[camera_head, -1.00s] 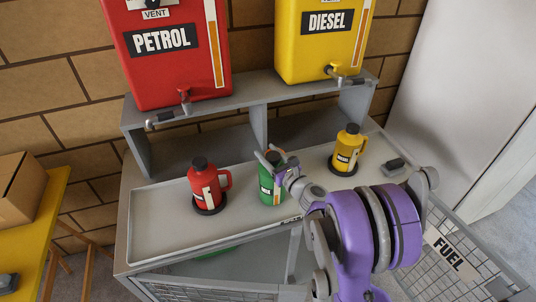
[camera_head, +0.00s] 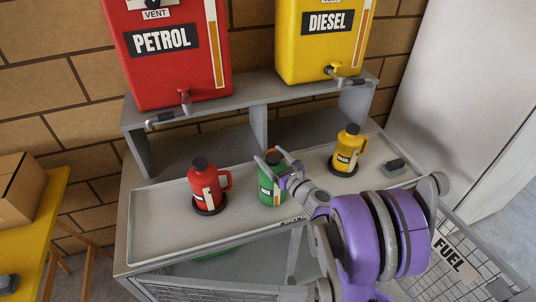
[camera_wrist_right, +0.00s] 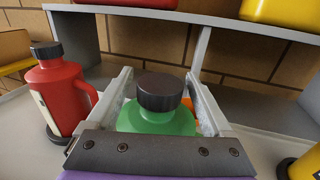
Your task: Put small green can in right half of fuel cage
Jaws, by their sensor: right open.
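A green can (camera_head: 267,191) with a black cap stands upright on the grey tray of the counter, between a red can and a yellow can. My right gripper (camera_head: 271,158) is at its top, jaws open. In the right wrist view the green can (camera_wrist_right: 157,121) sits between the two fingers, with a small gap at its sides; I cannot tell whether either touches. The fuel cage (camera_head: 205,291) is under the counter, its mesh front partly visible. Its door with the FUEL sign (camera_head: 452,253) hangs open at the right. The cage's right half is mostly hidden by my arm. My left gripper is out of view.
The red can (camera_head: 203,184) stands close left of the green can, the yellow can (camera_head: 346,151) further right. A grey shelf (camera_head: 262,97) bearing the petrol and diesel tanks rises behind. Something green (camera_head: 213,254) shows low inside the cage. The tray's left part is clear.

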